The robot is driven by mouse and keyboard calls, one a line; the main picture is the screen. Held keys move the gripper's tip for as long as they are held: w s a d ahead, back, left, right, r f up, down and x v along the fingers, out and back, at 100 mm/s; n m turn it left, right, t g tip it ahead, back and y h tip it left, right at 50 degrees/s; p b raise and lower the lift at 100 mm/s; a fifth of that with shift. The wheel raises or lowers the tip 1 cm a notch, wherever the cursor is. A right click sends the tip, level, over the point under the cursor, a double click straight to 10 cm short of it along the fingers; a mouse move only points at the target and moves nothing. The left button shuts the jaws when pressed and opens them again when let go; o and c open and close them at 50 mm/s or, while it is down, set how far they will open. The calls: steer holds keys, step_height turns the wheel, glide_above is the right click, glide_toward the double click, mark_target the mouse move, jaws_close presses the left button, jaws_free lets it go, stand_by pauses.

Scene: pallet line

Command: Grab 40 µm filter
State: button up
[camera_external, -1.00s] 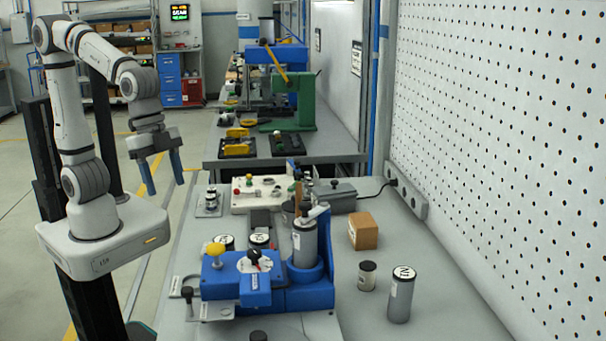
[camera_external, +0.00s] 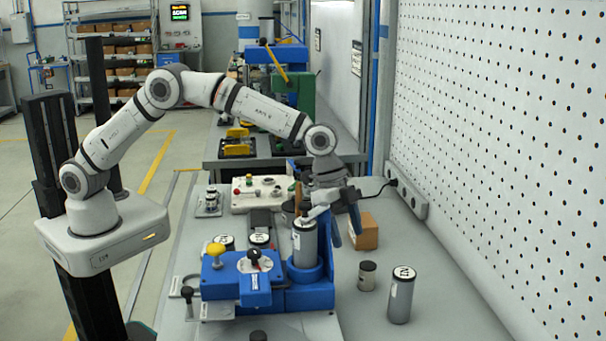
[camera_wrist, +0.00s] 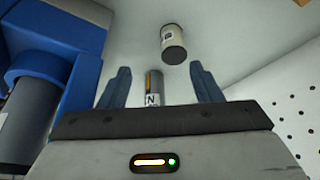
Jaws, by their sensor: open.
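Which item is the 40 µm filter cannot be read from the labels. A tall grey cylinder with a pale lettered top (camera_external: 400,298) stands upright at the right of the bench. A shorter cylinder (camera_external: 367,276) stands to its left. In the wrist view, a cylinder with an "N" label (camera_wrist: 153,88) shows between the fingers, partly hidden by the gripper body, and a short pale cylinder (camera_wrist: 173,42) lies beyond the fingertips. My gripper (camera_external: 347,228) is open and empty, above the bench beside the blue fixture; its fingers also show in the wrist view (camera_wrist: 156,73).
The blue fixture (camera_external: 316,297) holds a grey cylinder (camera_external: 304,245) upright, close left of my gripper. A cardboard box (camera_external: 367,233) sits just behind the gripper. A pegboard wall (camera_external: 500,130) borders the right side. Bench surface around the right-hand cylinders is clear.

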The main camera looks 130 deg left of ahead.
mark_target(365, 265)
steer(key=w+f, duration=0.1)
steer(key=w+a+f, duration=0.1)
steer(key=f, duration=0.2)
steer(key=shift+w+a+f, duration=0.15)
steer(key=shift+w+a, duration=0.15)
steer(key=shift+w, duration=0.1)
steer(key=shift+p+x, duration=1.3)
steer(key=shift+x, duration=2.45)
steer(key=shift+a, duration=0.2)
steer(key=shift+c, duration=0.2)
steer(key=c, duration=0.9)
